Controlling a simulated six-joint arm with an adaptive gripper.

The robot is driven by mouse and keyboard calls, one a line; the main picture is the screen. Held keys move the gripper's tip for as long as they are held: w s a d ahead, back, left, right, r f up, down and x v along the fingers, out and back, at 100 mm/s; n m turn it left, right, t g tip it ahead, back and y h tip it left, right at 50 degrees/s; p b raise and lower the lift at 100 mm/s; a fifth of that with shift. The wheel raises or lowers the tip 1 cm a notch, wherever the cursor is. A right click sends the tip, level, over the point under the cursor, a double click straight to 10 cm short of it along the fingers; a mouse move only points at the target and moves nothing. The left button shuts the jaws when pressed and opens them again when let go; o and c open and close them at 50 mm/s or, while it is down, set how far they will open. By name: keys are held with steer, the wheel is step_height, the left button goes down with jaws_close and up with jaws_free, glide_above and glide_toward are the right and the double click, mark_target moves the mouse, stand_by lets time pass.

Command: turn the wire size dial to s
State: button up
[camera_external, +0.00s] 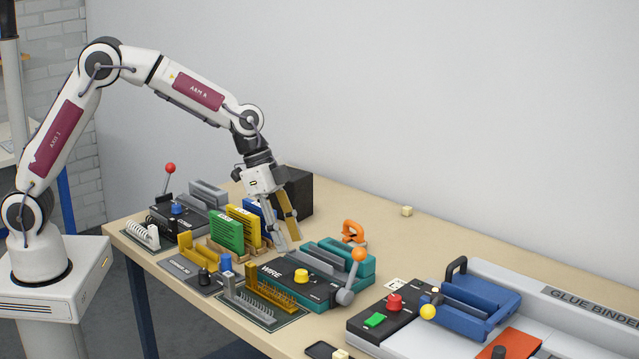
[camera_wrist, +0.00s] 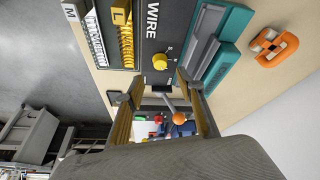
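The wire machine (camera_external: 322,262) is a teal and dark grey unit marked WIRE, standing on the table. Its yellow dial (camera_external: 301,275) sits on the dark top panel. The dial also shows in the wrist view (camera_wrist: 160,61), with small letters beside it; I cannot tell which one it points to. My gripper (camera_external: 284,242) is above the table, behind and left of the wire machine. Its two yellow-padded fingers (camera_wrist: 153,87) stand apart in the wrist view, with nothing between them. The gripper is clear of the dial.
An orange-knobbed lever (camera_external: 353,280) rises at the machine's right end. Yellow, green and blue racks (camera_external: 227,230) stand close left of my gripper. A black box (camera_external: 296,190) is behind it. The back table is mostly clear.

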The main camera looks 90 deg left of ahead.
mark_target(301, 272)
steer(key=shift+w+m, duration=0.1)
steer(key=shift+m, duration=0.3)
steer(key=shift+f, duration=0.1)
steer(key=shift+x, duration=3.85)
jaws_close()
